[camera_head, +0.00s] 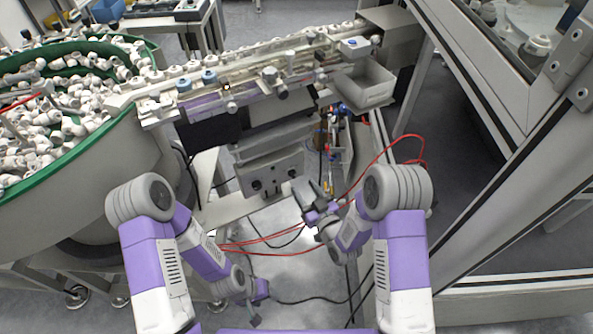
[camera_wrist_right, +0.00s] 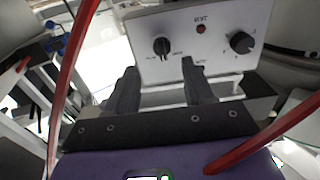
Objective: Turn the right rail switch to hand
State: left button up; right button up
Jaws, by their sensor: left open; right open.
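A light grey control box (camera_wrist_right: 208,22) faces my right gripper (camera_wrist_right: 160,78) in the right wrist view. It carries a black selector knob (camera_wrist_right: 161,46) with a pale pointer mark on the left, and a round black knob (camera_wrist_right: 241,42) on the right. The labels are too small to read surely. My right gripper is open and empty, its fingers apart in front of and below the left knob, with no visible contact. In the head view the box (camera_head: 270,172) sits below the rail (camera_head: 250,85), and my right gripper (camera_head: 305,192) is at its lower right. My left gripper (camera_head: 258,302) is low and away.
A red indicator (camera_wrist_right: 201,28) sits between the knobs. Red cables (camera_head: 385,150) loop right of the box and cross close to the wrist camera. A green-rimmed bowl feeder (camera_head: 70,185) full of white caps stands left. A machine frame (camera_head: 480,80) stands right.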

aim_at(292, 173)
jog(key=shift+b+x, duration=0.55)
jog(key=shift+x, duration=2.2)
jog(key=shift+s+a+r, duration=0.1)
jog(key=shift+a+r, duration=0.05)
jog(key=shift+c, duration=0.3)
grip_shut()
